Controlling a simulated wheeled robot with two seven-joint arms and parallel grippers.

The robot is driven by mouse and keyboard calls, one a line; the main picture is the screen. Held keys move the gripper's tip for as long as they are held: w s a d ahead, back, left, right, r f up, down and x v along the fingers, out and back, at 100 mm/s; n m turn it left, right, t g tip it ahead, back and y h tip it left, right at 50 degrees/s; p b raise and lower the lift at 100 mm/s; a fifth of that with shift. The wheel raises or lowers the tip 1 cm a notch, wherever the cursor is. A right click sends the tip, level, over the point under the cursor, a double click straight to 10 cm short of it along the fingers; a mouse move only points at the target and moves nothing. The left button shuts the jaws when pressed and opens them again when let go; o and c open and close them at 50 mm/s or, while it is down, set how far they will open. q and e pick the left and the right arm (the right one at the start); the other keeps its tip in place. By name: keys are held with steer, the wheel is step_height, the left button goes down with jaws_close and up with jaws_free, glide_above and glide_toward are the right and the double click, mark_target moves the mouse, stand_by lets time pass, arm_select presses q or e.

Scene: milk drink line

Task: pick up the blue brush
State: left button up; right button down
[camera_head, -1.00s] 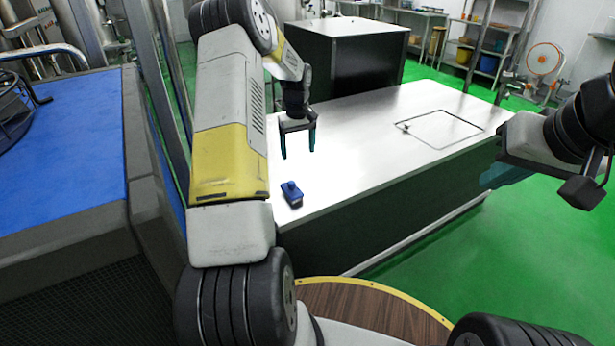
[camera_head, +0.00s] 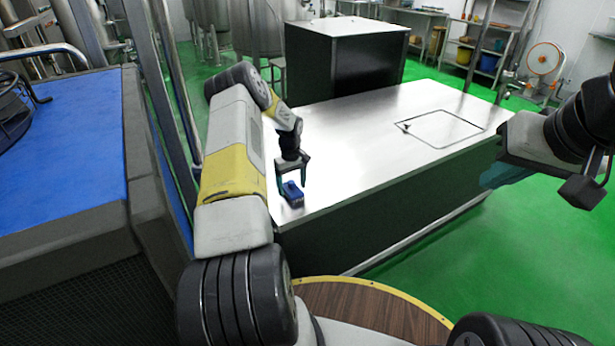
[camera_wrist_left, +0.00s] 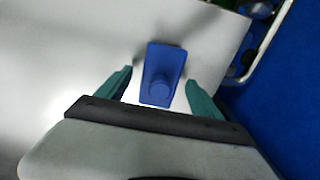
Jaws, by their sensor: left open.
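The blue brush (camera_head: 292,194) lies on the steel table (camera_head: 370,125), close to its left edge. In the left wrist view the brush (camera_wrist_left: 161,75) sits between the two green fingers, with a round knob on top and a gap on each side. My left gripper (camera_head: 291,180) is open and hangs over the brush; in the left wrist view the gripper (camera_wrist_left: 160,88) also shows open. The head view does not show clearly how high the fingertips are above the table. My right gripper (camera_head: 500,177) is far to the right, beyond the table's edge; its jaws are not clear.
A blue-topped machine (camera_head: 60,150) with a dark frame stands at the left. A dark cabinet (camera_head: 345,65) stands behind the table. The table's middle is bare, with a rectangular outline (camera_head: 445,128) at the right. Green floor (camera_head: 540,230) is clear at the right.

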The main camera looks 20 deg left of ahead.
mark_target(291, 181)
arm_select(q)
steer(key=shift+f, duration=0.1)
steer(key=shift+c, duration=0.5)
steer(key=c, duration=1.6)
steer(key=shift+o, duration=0.2)
steer(key=shift+r, duration=0.55)
step_height(291, 181, up, 3)
steer(key=shift+w+a+f, duration=0.1)
steer(key=shift+f, duration=0.1)
steer(key=s+d, duration=0.3)
steer(key=s, duration=0.4)
steer(key=s+d+r, duration=0.1)
steer(key=s+d, duration=0.3)
steer(key=s, duration=0.3)
steer(key=shift+s+r, duration=0.15)
steer(key=shift+s, duration=0.15)
